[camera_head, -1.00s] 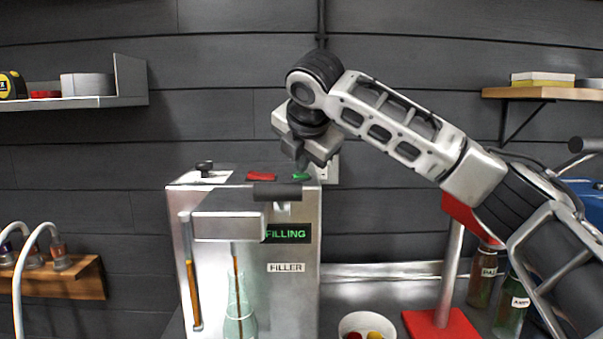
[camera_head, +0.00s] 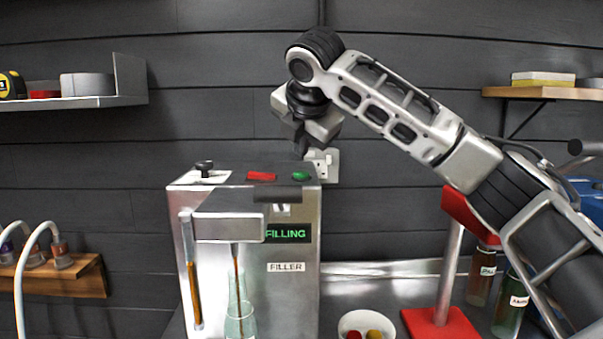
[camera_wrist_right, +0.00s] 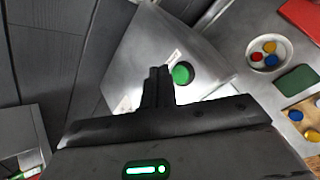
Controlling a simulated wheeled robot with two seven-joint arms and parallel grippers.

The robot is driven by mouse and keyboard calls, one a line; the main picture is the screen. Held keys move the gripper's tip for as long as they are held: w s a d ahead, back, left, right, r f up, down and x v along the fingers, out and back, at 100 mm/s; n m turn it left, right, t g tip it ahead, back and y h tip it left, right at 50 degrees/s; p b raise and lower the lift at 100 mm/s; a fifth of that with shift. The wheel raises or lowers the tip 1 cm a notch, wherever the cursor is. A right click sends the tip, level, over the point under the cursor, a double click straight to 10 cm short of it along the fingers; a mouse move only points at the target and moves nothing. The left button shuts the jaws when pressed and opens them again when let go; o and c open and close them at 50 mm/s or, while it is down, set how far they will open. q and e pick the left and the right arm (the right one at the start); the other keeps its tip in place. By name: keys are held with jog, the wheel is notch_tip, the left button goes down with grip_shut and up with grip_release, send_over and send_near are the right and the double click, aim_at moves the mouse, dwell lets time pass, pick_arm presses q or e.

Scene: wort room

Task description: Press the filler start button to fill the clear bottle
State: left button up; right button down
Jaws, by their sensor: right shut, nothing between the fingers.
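The filler (camera_head: 296,237) is a silver box on the counter with a lit green "FILLING" display (camera_head: 287,234). On its top are a green button (camera_head: 301,176) and a red button (camera_head: 262,176). The clear bottle (camera_head: 240,318) stands under the filler's spout, and a brown stream runs down into it; its base is cut off. My right gripper (camera_head: 301,153) is shut and empty, above and apart from the green button. In the right wrist view the shut fingers (camera_wrist_right: 158,72) show beside the green button (camera_wrist_right: 182,73). My left gripper is not in view.
A white bowl (camera_head: 345,325) with coloured caps and a red-based stand (camera_head: 437,325) are right of the filler. Dark labelled bottles (camera_head: 481,277) stand further right. Shelves hang on the wall at left (camera_head: 130,97) and right (camera_head: 555,93).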

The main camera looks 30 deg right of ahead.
aim_at(302, 174)
jog(key=shift+r, duration=1.8)
